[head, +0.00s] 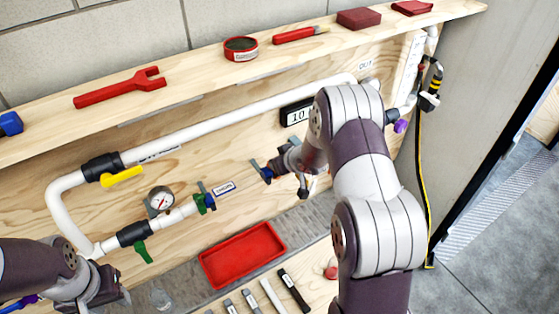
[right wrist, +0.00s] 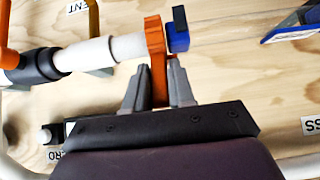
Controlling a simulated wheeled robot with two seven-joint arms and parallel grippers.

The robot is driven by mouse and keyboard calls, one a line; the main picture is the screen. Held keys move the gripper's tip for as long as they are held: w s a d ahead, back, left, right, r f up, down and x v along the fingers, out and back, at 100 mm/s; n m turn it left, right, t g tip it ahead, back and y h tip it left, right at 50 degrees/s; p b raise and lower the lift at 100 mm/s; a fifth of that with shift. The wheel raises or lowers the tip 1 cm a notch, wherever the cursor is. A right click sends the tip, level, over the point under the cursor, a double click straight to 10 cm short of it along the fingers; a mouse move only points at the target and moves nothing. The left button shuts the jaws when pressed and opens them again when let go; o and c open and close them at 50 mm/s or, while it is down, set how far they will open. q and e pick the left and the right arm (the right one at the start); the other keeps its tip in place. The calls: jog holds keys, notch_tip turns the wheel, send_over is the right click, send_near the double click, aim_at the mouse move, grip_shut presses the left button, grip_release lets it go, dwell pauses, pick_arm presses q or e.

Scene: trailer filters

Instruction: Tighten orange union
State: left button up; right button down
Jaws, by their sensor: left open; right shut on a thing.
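The orange union (right wrist: 154,38) shows in the right wrist view as a ring on a white pipe, with an orange tab (right wrist: 159,85) pointing down. My right gripper (right wrist: 159,95) is shut on this tab, one grey finger on each side. A blue part (right wrist: 178,33) sits just right of the ring. In the head view my right arm covers the union. My left gripper (head: 104,292) is open at the lower left, below the pipes and apart from the union; its fingertips are hard to make out.
A pressure gauge (head: 160,199), a green union (head: 205,201) and a yellow-handled valve (head: 121,176) sit on the left pipework. A red tray (head: 242,254) stands below. A red wrench (head: 120,88) lies on the shelf. A black and yellow hose (head: 424,190) hangs at right.

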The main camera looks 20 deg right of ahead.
jog(key=shift+w+r, duration=0.1)
jog(key=c, duration=1)
grip_release()
jog(key=shift+c, duration=0.2)
jog(key=shift+s+d+r, duration=0.1)
jog(key=shift+s+r, duration=0.15)
jog(key=shift+s, duration=0.05)
jog(key=v, duration=1.1)
jog(key=shift+s+r, duration=0.2)
jog(key=shift+r, duration=0.05)
